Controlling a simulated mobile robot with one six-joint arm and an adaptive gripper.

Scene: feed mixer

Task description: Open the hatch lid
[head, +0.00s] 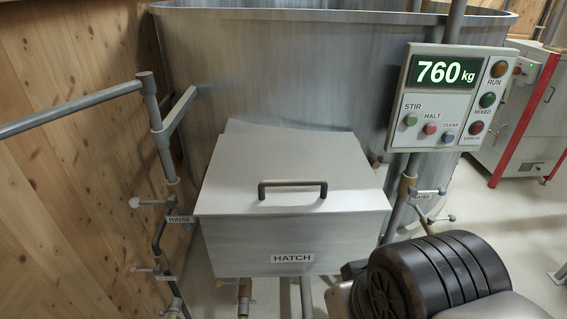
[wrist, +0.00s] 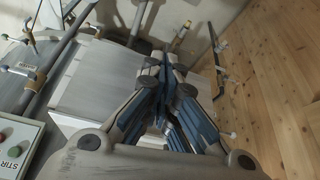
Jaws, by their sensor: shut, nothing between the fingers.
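The hatch lid (head: 290,172) is a flat light-grey cover lying down on the hatch box, which has a HATCH label on its front (head: 292,258). A dark bar handle (head: 292,184) stands on the lid near its front edge. In the wrist view, a pale grey panel that looks like the lid (wrist: 98,82) lies to the left of my gripper (wrist: 166,72). My gripper has blue-padded fingers drawn together, with nothing visible between them. I cannot make out the handle in the wrist view.
The big grey mixer tank (head: 290,75) rises behind the hatch. A control panel (head: 447,98) reading 760 kg stands at the right. Rinse piping (head: 165,150) runs down at the left, before the wooden wall (head: 70,80). A red-framed grey cabinet (head: 530,115) is farther right.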

